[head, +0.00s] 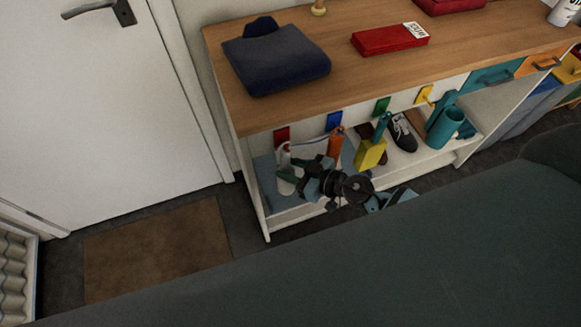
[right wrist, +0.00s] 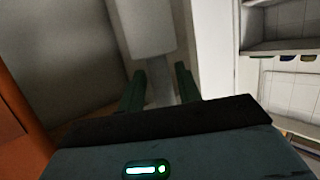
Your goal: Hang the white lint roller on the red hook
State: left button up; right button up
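The white lint roller (head: 286,172) is upright at the left end of the bench front, just below the red hook (head: 282,134). I cannot tell whether its top touches the hook. My right gripper (head: 303,172) is at the lint roller from its right side. In the right wrist view, the lint roller's white cylinder (right wrist: 145,28) shows ahead, and its pale narrower part fills the gap between the two fingers of my right gripper (right wrist: 160,88). The gripper looks shut on it. My left gripper is not in view.
An orange-handled item (head: 335,142) hangs at the blue hook (head: 334,121), close to my right gripper. A yellow item (head: 370,154) hangs farther right below the green hook (head: 382,105). A folded dark garment (head: 275,60) lies on the wooden top. A brown mat (head: 155,247) lies by the door.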

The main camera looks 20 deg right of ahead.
jog(key=shift+o, duration=1.1)
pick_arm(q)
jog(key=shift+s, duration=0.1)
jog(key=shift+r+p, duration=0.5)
pick_arm(e)
jog(key=v, duration=0.7)
jog(key=shift+s+d, duration=0.25)
jog(key=shift+s, duration=0.05)
jog(key=shift+r, duration=0.15)
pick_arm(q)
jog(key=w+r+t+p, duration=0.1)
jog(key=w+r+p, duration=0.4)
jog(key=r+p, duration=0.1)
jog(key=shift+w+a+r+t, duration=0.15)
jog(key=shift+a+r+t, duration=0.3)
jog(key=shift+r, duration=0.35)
pick_arm(e)
jog(key=s+d+f+m+g+h, duration=0.1)
jog(key=s+m+h, duration=0.5)
jog(key=s, duration=1.9)
jog(key=shift+s+d+f+g+h, duration=0.4)
jog(key=shift+f+g+h, duration=0.15)
jog(key=shift+g+h, duration=0.15)
